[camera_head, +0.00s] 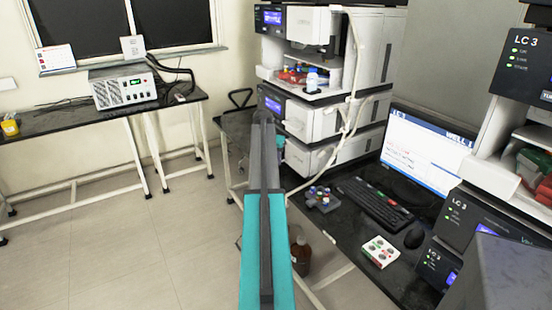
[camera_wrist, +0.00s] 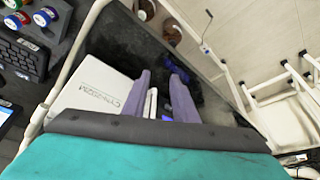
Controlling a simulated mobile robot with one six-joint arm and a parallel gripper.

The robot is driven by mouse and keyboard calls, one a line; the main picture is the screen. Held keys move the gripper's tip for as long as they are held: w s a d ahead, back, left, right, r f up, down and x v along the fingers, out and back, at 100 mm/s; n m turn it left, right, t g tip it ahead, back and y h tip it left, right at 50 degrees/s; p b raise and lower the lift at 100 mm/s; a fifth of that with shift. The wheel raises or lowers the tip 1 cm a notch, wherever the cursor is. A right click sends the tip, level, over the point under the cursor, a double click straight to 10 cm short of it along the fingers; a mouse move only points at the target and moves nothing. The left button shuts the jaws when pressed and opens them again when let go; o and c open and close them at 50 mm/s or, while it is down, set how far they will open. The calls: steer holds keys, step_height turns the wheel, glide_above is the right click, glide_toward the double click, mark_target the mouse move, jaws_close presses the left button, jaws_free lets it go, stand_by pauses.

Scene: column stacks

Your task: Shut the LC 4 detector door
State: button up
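A white instrument stack stands in the middle of the head view, with a middle module (camera_head: 310,115) and a lowest module (camera_head: 325,155). No LC 4 label is readable on it. My arm reaches forward to the stack's left front, and its end hides part of the front. In the wrist view my gripper (camera_wrist: 160,82) has its two fingers apart with a gap between them. A white panel (camera_wrist: 95,92) with dark lettering lies just left of the fingers. A white edge and a blue lit patch show between them. I cannot tell whether the fingers touch the panel, or how far the door stands open.
Right of the stack are a monitor (camera_head: 425,150), keyboard (camera_head: 373,203), mouse (camera_head: 414,237), vial rack (camera_head: 322,199) and white tray (camera_head: 380,252) on the dark bench. LC 3 modules (camera_head: 470,225) stand at the right. A brown bottle (camera_head: 300,255) is below. Floor at left is clear.

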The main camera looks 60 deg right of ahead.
steer(key=shift+s+a+b, duration=0.2)
steer(key=shift+a+b, duration=0.3)
steer(key=shift+a, duration=2.35)
